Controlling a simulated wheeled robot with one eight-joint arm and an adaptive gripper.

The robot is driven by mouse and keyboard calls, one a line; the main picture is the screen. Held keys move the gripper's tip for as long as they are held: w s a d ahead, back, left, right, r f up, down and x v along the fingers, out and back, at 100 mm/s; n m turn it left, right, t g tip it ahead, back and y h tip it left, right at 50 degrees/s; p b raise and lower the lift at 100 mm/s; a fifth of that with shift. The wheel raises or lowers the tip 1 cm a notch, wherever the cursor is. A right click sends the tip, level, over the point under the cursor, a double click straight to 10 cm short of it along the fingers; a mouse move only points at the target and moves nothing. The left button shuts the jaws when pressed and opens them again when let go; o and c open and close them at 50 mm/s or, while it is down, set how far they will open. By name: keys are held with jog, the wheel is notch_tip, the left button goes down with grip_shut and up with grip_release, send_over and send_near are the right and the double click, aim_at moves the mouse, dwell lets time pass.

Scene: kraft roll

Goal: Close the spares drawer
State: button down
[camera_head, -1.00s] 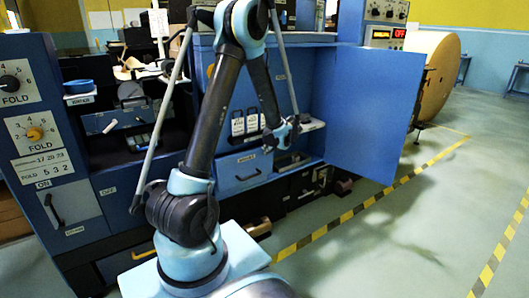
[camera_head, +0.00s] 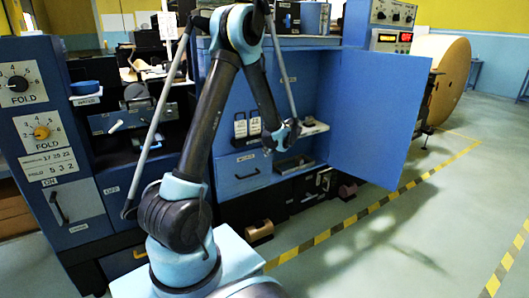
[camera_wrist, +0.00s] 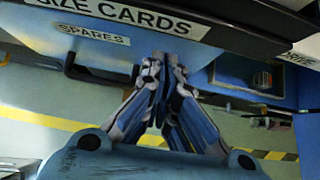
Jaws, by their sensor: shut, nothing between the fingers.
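The spares drawer (camera_head: 245,176) is a blue front with a dark handle, low in the blue cabinet in the head view. In the wrist view its SPARES label (camera_wrist: 94,35) and dark bar handle (camera_wrist: 92,71) show at upper left. How far out the drawer stands is hard to tell. My gripper (camera_head: 284,137) is in front of the cabinet, above and right of the drawer handle. In the wrist view my gripper (camera_wrist: 165,68) has its fingertips together, empty, right of the handle and just below the SIZE CARDS strip (camera_wrist: 112,14). Contact with the drawer cannot be told.
A blue cabinet door (camera_head: 378,115) stands wide open at the right. A grey tray (camera_head: 294,164) is right of the drawer. A brown block (camera_head: 259,230) lies on the floor in front. Floor beyond the striped yellow line (camera_head: 335,230) is clear.

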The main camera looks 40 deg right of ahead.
jog(key=s+d+v, duration=0.1)
jog(key=v, duration=1)
jog(key=shift+a+f, duration=0.35)
jog(key=w+a+r+n+g+y, duration=0.1)
jog(key=w+a+r+n, duration=0.3)
jog(key=a, duration=0.4)
jog(key=w+a+r+n+g+y, duration=0.1)
jog(key=w+a+n, duration=0.4)
jog(key=a, duration=0.4)
jog(key=w+a+r+n+g+y, duration=0.1)
jog(key=a+n, duration=0.3)
jog(key=a, duration=0.6)
jog(key=w+a+r+n+g, duration=0.15)
jog(key=a+n, duration=0.25)
jog(key=a, duration=0.5)
jog(key=s+a+n+g, duration=0.1)
jog(key=s+a+n, duration=0.35)
jog(key=a, duration=0.25)
jog(key=s+a+n, duration=0.3)
jog(key=a+n, duration=0.2)
jog(key=a, duration=0.3)
jog(key=s+a+f+n, duration=0.3)
jog(key=s+n, duration=0.2)
jog(key=s+a+f+n+g+h, duration=0.1)
jog(key=s+a+f+n, duration=0.1)
jog(key=s+a+n, duration=0.2)
jog(key=shift+s+f+n+h, duration=0.3)
jog(key=shift+s+f+n, duration=0.1)
jog(key=shift+s+n, duration=0.85)
